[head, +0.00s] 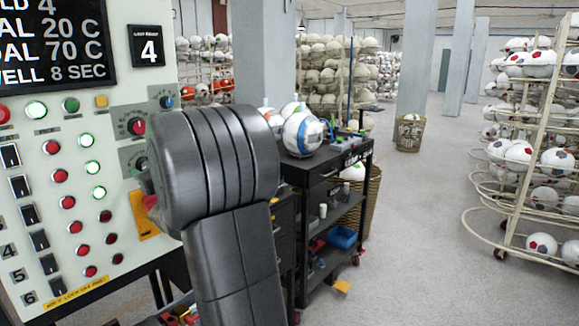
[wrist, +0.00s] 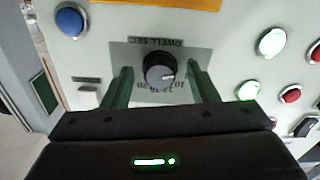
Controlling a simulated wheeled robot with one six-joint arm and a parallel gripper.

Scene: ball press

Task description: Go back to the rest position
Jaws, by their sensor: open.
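My gripper (wrist: 159,78) is open in the wrist view. Its two green fingers stand on either side of a dark round knob (wrist: 160,70) on a plate marked DWELL SEC, which appears upside down. Gaps show between the fingers and the knob; whether either touches is unclear. In the head view my dark arm reaches to the control panel (head: 100,130) and hides the gripper. The panel's sign (head: 55,42) shows several settings, including 8 SEC at the bottom.
Lit green and red buttons cover the panel. A black cart (head: 325,168) with balls and tools on top stands close right of my arm. A wheeled ball rack (head: 530,165) stands at the right. Open grey floor (head: 425,230) lies between cart and rack.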

